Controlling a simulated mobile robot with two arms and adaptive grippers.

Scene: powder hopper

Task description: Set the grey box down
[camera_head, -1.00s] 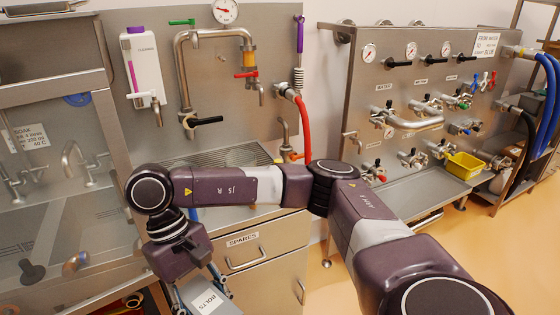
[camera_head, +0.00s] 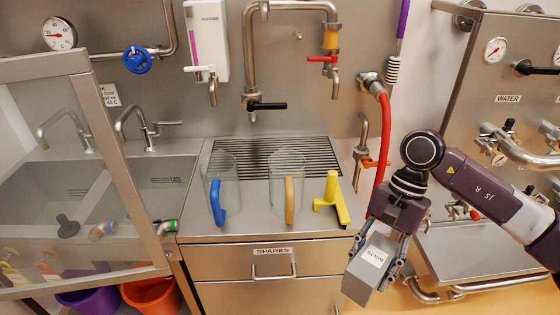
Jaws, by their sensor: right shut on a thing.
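The grey box (camera_head: 367,279), with a white label reading BOLTS, is in the head view at lower right of centre. My right gripper (camera_head: 376,262) is shut on it, one finger on each side, and the box hangs tilted below the wrist. It appears just right of the counter's front right corner, apart from the counter top (camera_head: 240,228). The box's far side is hidden. My left gripper is out of view.
Two clear jugs, one with a blue handle (camera_head: 217,203) and one with an orange handle (camera_head: 289,200), stand on the counter beside a yellow tool (camera_head: 333,199). A red hose (camera_head: 384,140) hangs behind my gripper. The counter's front left is clear.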

